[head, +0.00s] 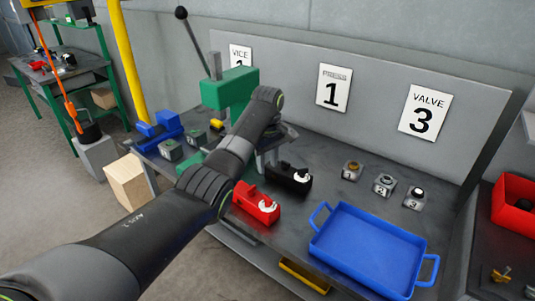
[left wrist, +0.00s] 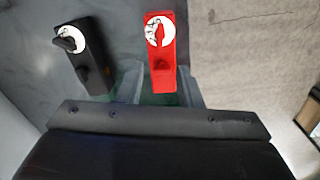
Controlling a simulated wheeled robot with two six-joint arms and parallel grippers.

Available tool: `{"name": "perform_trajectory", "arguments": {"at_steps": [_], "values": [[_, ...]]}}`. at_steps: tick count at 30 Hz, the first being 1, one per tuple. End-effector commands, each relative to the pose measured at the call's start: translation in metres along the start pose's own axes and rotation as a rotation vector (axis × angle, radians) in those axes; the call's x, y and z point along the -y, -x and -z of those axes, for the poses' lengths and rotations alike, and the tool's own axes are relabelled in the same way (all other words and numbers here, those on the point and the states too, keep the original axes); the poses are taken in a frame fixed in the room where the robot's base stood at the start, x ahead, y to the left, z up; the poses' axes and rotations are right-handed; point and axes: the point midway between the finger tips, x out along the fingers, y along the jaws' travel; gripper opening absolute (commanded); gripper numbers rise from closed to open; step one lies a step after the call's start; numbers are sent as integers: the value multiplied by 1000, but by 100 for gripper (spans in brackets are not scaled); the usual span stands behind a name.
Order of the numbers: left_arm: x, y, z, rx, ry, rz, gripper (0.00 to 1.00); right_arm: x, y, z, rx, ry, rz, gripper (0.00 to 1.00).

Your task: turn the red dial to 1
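The red dial unit (head: 252,198) sits on the grey bench, left of the blue tray; its white dial face is towards the front. In the left wrist view the red unit (left wrist: 163,72) shows a white disc with a red knob across it; the marks are too small to read. A black dial unit (head: 289,177) stands beside it, also in the left wrist view (left wrist: 95,72). My left gripper (left wrist: 161,90) has its two grey fingers apart at the near end of the red unit, with nothing gripped. In the head view my arm largely hides it. My right gripper is out of view.
A blue tray (head: 345,275) lies right of the dial units. Several small numbered blocks (head: 384,184) stand behind it. A green press (head: 231,88) with a lever and a blue vice (head: 160,128) are on the left. A red bin (head: 513,203) is at far right.

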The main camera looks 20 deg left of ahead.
Motion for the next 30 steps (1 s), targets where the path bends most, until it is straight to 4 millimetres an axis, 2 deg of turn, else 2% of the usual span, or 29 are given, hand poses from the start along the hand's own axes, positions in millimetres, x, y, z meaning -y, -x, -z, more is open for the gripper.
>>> {"name": "perform_trajectory", "arguments": {"at_steps": [3,8,20,23,25,30], "values": [[-1,18,0,-1,-1,-3,33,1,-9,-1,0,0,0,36],[0,34,0,0,0,-1,33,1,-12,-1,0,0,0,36],[1,35,0,1,-2,1,33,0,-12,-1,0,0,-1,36],[6,21,1,-1,-20,-2,33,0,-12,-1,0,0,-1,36],[12,2,1,-7,-49,-8,33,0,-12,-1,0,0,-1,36],[45,-63,-1,-31,-161,-31,33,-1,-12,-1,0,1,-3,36]]}}
